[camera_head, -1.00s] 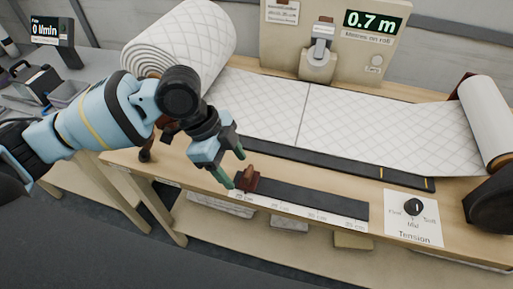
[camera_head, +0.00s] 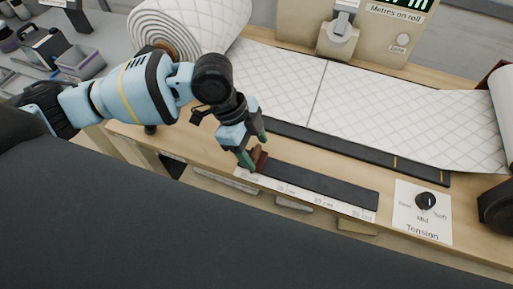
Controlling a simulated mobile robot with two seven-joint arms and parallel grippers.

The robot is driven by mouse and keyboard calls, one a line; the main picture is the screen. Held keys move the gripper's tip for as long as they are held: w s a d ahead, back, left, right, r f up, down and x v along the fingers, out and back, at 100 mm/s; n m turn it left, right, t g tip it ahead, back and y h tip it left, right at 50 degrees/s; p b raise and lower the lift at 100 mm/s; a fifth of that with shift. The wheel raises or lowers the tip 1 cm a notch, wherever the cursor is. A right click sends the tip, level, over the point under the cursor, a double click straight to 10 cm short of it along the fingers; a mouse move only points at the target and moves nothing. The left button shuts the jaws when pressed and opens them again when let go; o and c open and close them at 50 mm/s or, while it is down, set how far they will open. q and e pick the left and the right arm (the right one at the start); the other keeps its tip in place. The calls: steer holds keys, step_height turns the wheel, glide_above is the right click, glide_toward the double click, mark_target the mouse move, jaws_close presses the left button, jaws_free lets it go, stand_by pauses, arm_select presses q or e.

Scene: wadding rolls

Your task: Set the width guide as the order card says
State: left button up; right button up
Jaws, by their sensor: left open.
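The width guide (camera_head: 260,161) is a small red-brown block at the left end of a dark rail (camera_head: 321,186) along the table's front edge. A white scale strip (camera_head: 301,197) with cm marks runs below the rail; its figures are too small to read surely. My left gripper (camera_head: 254,149) is open, with its green fingertips low at the guide. One finger is just left of the guide and the other behind it; I cannot tell whether they touch it. My right gripper is not in view. No order card can be read in this view.
Quilted wadding (camera_head: 375,112) runs across the table from a large roll (camera_head: 190,28) at the back left. A tension dial (camera_head: 426,201) on a white card stands right of the rail. A dark round part (camera_head: 497,205) is at the right edge.

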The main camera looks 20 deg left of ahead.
arm_select(q)
steer(key=shift+d+f, duration=0.25)
steer(key=shift+f, duration=0.4)
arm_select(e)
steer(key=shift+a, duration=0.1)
